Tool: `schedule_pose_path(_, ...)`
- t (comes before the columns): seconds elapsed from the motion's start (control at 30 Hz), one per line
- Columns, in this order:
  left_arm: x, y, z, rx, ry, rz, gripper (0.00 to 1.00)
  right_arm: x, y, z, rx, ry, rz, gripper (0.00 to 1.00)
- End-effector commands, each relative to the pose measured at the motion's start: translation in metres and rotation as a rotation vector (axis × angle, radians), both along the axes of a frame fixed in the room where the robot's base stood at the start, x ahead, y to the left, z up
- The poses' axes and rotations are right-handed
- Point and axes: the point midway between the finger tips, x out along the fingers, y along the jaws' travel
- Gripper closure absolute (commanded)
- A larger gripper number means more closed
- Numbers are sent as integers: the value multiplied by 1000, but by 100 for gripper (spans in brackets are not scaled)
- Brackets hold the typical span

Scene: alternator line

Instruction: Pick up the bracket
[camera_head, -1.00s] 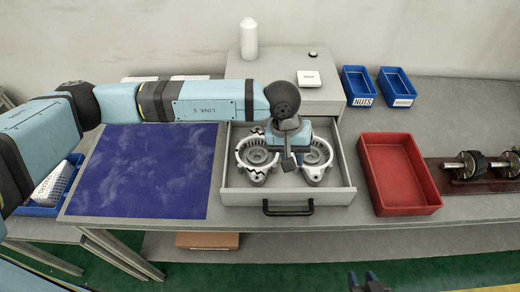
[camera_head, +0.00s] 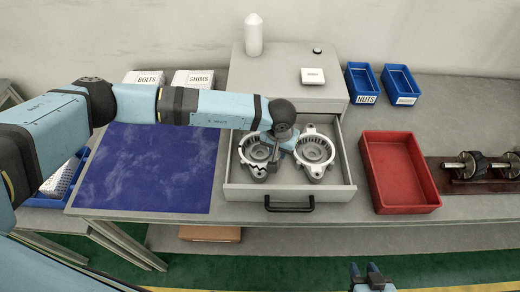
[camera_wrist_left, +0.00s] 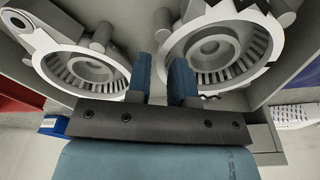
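Two grey metal brackets with round slotted rims lie in the open drawer (camera_head: 335,190). The left bracket (camera_head: 252,168) has a toothed rim and the right bracket (camera_head: 316,152) a smoother one with lugs. My left gripper (camera_head: 272,168) reaches over the drawer at the left bracket's right edge, partly hiding it. In the left wrist view, its two blue fingers (camera_wrist_left: 163,85) stand apart, between the toothed bracket (camera_wrist_left: 222,50) and the other bracket (camera_wrist_left: 88,70). I see nothing held, and contact cannot be told. My right gripper (camera_head: 370,276) is open and empty in front of the table.
A blue mat (camera_head: 140,190) lies left of the drawer. A red tray (camera_head: 412,207) stands to the right, with shafts (camera_head: 468,168) beyond. Blue bins (camera_head: 359,80), a white bottle (camera_head: 253,35) and a white box (camera_head: 313,76) stand at the back. The drawer walls surround the brackets.

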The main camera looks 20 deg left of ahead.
Motion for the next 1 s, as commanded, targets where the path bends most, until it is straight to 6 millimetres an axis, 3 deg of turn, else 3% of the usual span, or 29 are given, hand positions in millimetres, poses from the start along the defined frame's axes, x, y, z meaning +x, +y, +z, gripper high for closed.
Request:
schedule_pose_path(0.07,0,2,-10,2,4,3,79,0,0,10,-1,-1,0,62)
schedule_pose_path(0.3,4,1,-32,0,1,1,79,1,-3,11,-5,-5,-6,62)
schedule_pose_path(0.5,4,1,-32,0,0,1,81,0,-3,8,-5,0,-6,62)
schedule_pose_path(0.6,4,1,-32,0,0,2,100,0,-3,8,-5,1,-7,62)
schedule_pose_path(1.0,5,1,-30,0,-1,2,100,0,-1,10,-1,-1,-4,62)
